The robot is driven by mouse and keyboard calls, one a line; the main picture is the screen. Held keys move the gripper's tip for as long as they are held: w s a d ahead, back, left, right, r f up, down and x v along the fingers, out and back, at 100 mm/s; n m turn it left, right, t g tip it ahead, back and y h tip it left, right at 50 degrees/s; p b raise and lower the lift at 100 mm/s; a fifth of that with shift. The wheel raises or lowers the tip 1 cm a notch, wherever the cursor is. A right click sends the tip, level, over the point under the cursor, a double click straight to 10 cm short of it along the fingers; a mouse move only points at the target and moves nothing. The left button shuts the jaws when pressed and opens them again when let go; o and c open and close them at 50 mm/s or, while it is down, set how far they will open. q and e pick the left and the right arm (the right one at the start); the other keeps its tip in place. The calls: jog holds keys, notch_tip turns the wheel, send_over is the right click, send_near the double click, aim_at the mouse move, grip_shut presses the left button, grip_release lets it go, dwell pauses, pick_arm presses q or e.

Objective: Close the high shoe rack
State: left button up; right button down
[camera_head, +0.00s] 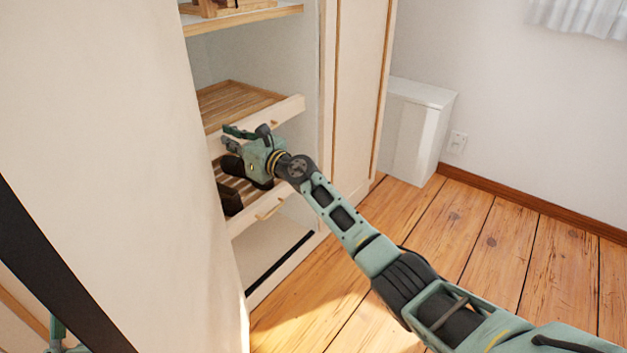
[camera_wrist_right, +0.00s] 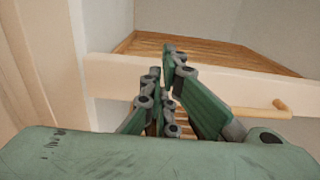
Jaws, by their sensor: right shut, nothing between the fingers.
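The high shoe rack (camera_head: 291,110) is a slatted wooden pull-out tray with a pale front, inside the open wardrobe. It sticks out from the cabinet. In the right wrist view its pale front (camera_wrist_right: 112,68) crosses the picture, with the slats behind it and a round wooden handle (camera_wrist_right: 272,109) on it. My right gripper (camera_head: 231,136) is shut and empty, at the front of the high rack. In the wrist view its fingertips (camera_wrist_right: 174,54) overlap the front panel; whether they touch it I cannot tell.
A lower shoe rack (camera_head: 276,206) with dark shoes (camera_head: 229,197) is also pulled out, below my right gripper. A shelf (camera_head: 240,18) is above. Wardrobe doors (camera_head: 355,80) stand either side. A white cabinet (camera_head: 412,130) is at the back; wooden floor (camera_head: 480,235) is clear.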

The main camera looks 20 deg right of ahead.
jog(key=shift+r, duration=0.3)
